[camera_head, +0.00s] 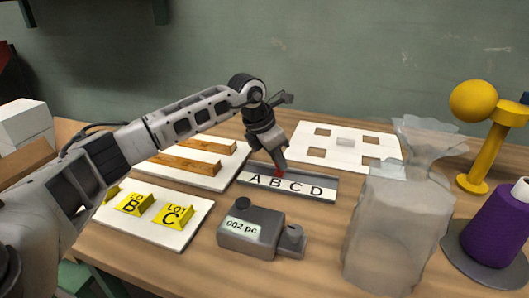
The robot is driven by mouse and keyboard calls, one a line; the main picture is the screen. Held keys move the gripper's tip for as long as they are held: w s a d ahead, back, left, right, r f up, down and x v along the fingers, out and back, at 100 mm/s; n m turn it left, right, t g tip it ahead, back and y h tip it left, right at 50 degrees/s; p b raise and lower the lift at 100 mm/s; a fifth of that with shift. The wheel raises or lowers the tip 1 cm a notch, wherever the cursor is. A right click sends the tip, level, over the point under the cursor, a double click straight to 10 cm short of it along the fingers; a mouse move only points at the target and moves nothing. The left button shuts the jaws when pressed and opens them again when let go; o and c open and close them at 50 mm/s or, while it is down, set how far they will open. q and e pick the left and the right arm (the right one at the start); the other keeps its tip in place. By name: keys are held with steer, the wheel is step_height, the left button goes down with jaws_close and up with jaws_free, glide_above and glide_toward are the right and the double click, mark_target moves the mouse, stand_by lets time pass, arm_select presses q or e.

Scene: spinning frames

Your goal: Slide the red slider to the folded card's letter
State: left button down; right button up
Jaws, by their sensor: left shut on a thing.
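The red slider (279,173) sits in a grey track (325,177) behind a white strip lettered A, B, C, D (286,186). It is behind the letter B, as near as I can tell. My left gripper (280,166) points down and is shut on the slider, hiding part of it. Yellow folded cards stand on a white board at the left front: one reads LOT B (134,204), one LOT C (174,215). A third yellow card (110,193) is mostly hidden by my left arm. My right gripper is out of view.
A grey counter (252,230) reading "002 pc" stands in front of the track. A translucent bag (390,225) and a purple spool (500,220) are at right. A white board with square holes (390,150) and a board with wooden bars (225,165) lie behind.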

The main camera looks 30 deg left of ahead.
arm_select(q)
steer(key=c, duration=1.2)
jaws_free()
steer(key=v, duration=1.6)
